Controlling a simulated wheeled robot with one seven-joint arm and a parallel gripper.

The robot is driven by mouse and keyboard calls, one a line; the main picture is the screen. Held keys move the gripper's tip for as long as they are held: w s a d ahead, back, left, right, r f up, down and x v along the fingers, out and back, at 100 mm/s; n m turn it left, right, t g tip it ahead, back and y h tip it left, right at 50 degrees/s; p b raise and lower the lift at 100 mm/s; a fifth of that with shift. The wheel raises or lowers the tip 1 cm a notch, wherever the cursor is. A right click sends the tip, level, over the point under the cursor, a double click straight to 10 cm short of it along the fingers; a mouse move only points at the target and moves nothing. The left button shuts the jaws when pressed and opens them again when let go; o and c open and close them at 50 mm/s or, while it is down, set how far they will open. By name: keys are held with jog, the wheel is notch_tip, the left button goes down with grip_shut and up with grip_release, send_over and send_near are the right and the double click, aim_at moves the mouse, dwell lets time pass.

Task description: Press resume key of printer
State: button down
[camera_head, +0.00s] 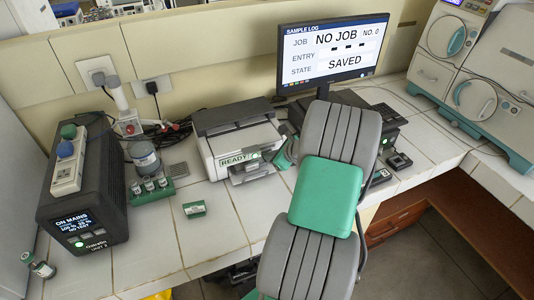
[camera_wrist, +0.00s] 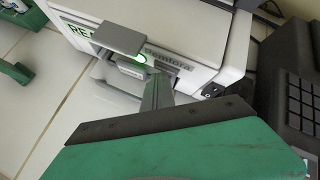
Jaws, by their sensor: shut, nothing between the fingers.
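The printer (camera_head: 235,135) is a white box with a dark top on the tiled bench, and its front display reads READY. In the wrist view the printer's front (camera_wrist: 185,50) fills the upper middle, with a small green light (camera_wrist: 140,58) glowing beneath a grey ledge (camera_wrist: 118,38). My gripper (camera_head: 274,156) is at the right part of the printer's front. In the wrist view the grey fingers of my gripper (camera_wrist: 157,88) are shut and empty, just below and right of the green light. I cannot tell whether they touch the printer. No key labelled resume is readable.
A monitor (camera_head: 332,50) behind reads NO JOB, SAVED. A dark power unit (camera_head: 85,195) stands at the left, near a green vial rack (camera_head: 150,192) and a small green box (camera_head: 194,209). White incubators (camera_head: 470,60) stand at the right. Bare tiles lie before the printer.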

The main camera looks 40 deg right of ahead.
jog(key=shift+s+a+p, duration=0.25)
jog(key=shift+s+p, duration=0.1)
jog(key=shift+s, duration=0.35)
jog(key=shift+s+a+r+p, duration=0.15)
jog(key=shift+s+p, duration=0.25)
jog(key=shift+s, duration=0.4)
jog(key=shift+s+a+p, duration=0.2)
jog(key=shift+s+p, duration=0.2)
jog(key=shift+s, duration=0.35)
jog(key=shift+s+a, duration=0.35)
jog(key=shift+s, duration=0.55)
